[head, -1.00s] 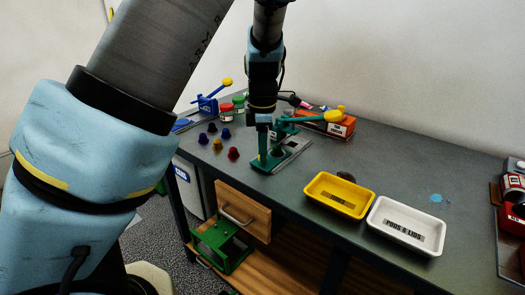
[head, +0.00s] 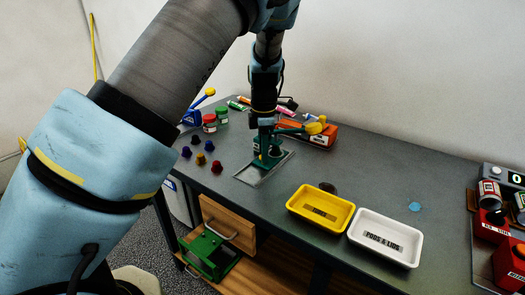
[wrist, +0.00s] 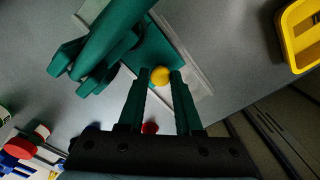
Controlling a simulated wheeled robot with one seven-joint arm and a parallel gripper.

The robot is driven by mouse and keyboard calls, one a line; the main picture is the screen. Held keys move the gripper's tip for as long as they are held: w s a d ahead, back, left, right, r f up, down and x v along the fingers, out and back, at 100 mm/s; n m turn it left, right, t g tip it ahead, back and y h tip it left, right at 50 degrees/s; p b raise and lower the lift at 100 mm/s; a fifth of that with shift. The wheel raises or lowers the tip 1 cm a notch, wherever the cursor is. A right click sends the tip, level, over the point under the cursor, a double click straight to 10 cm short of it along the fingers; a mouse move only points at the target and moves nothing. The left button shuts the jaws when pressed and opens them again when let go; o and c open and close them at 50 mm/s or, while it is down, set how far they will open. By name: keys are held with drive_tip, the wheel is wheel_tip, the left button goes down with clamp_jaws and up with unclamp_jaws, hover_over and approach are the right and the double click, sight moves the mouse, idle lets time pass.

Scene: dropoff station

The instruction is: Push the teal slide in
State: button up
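The teal press-like device stands on a pale metal plate (head: 262,172) near the table's left part. Its teal lever arm reaches right to a yellow knob (head: 314,128). The teal slide block (wrist: 160,50) lies low on the plate, with a small round yellow knob (wrist: 160,76) on its near side. My gripper (wrist: 160,73) points down at this knob. Its two fingers are apart, with the knob showing between their tips; I cannot tell whether they touch it. In the head view my gripper (head: 264,142) partly hides the slide.
Several small coloured knobs (head: 202,159) lie left of the plate. Jars (head: 209,122) and an orange box (head: 322,136) stand behind. A yellow tray (head: 346,222) and a white tray (head: 414,252) sit at the front right. The middle right table is mostly clear.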

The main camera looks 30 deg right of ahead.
drive_tip(key=o, duration=0.5)
drive_tip(key=shift+w+d, duration=0.1)
drive_tip(key=shift+d, duration=0.05)
drive_tip(key=shift+c, duration=0.2)
wheel_tip(320, 180, up, 11)
drive_tip(key=b, duration=0.1)
drive_tip(key=shift+b, duration=0.3)
drive_tip(key=shift+f, duration=0.1)
drive_tip(key=w+a+f+m, duration=0.1)
drive_tip(key=a+f+m, duration=0.15)
drive_tip(key=a, duration=0.85)
drive_tip(key=w+a+f+m, duration=0.1)
drive_tip(key=a+m, duration=0.3)
drive_tip(key=a, duration=0.6)
drive_tip(key=s+a+m, duration=0.4)
drive_tip(key=a, duration=0.3)
drive_tip(key=s+a+f+m+t, duration=0.1)
drive_tip(key=s+a+m, duration=0.4)
drive_tip(key=a, duration=0.3)
drive_tip(key=shift+s+a+f+t, duration=0.25)
drive_tip(key=shift+t, duration=0.05)
